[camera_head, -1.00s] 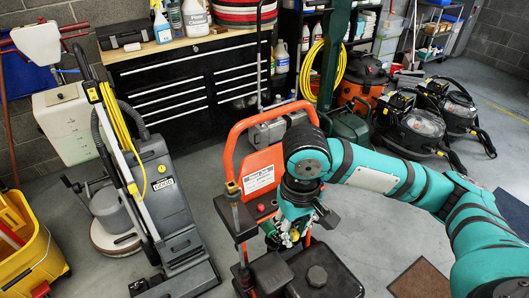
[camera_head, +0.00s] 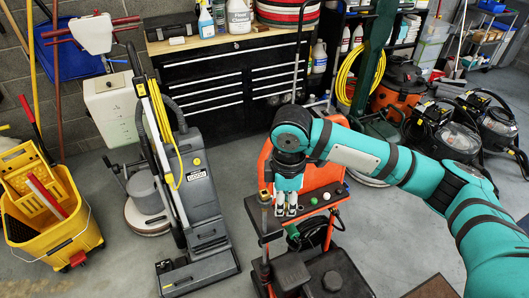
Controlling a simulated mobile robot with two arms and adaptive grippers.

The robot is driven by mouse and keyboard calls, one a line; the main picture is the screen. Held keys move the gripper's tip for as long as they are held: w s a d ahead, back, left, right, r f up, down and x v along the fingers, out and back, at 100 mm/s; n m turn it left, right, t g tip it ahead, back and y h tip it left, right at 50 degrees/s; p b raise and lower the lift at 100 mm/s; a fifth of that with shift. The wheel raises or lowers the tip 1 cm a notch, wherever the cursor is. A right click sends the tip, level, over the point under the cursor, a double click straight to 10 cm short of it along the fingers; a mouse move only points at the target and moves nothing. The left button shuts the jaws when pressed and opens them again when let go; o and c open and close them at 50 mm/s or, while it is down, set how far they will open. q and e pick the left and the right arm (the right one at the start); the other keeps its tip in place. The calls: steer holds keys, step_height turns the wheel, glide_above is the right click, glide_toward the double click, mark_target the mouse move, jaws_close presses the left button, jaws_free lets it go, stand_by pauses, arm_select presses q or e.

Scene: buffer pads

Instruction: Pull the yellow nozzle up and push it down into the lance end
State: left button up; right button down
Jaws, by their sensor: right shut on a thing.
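My right gripper (camera_head: 285,210) points down over the front of the orange pressure washer (camera_head: 318,181). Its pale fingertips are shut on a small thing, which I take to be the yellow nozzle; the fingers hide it. The lance (camera_head: 265,220) stands upright just left of the gripper, with its brass-coloured end (camera_head: 264,194) uppermost. A gap shows between the fingers and the lance end. A green nozzle (camera_head: 313,201) and a pale one (camera_head: 326,196) sit on the washer's dark panel to the right. My left gripper is not in view.
A floor scrubber (camera_head: 200,200) stands left of the washer, and a yellow mop bucket (camera_head: 75,225) stands farther left. A black tool cabinet (camera_head: 215,95) is behind. Wet vacuums (camera_head: 445,135) stand at the right. Grey floor is clear between them.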

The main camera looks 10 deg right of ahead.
steer(key=w+a+r+n+p, duration=0.1)
steer(key=w+n, duration=0.1)
steer(key=n, duration=0.2)
steer(key=w+a+r+n+p, duration=0.1)
steer(key=w+r+n+p, duration=0.1)
steer(key=n, duration=0.2)
steer(key=w+a+r+n+p, duration=0.1)
steer(key=w+r+n+p, duration=0.1)
steer(key=n, duration=0.2)
steer(key=shift+w, duration=0.3)
arm_select(q)
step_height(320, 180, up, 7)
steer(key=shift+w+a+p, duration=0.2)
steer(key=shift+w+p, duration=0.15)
steer(key=shift+p, duration=0.1)
arm_select(e)
steer(key=shift+w+r+n, duration=0.1)
steer(key=shift+w+n, duration=0.35)
steer(key=shift+n, duration=0.45)
arm_select(q)
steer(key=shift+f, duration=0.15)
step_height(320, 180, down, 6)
steer(key=b, duration=0.6)
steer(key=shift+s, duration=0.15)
arm_select(e)
glide_above(264, 194)
steer(key=f, duration=0.6)
steer(key=shift+s, duration=0.2)
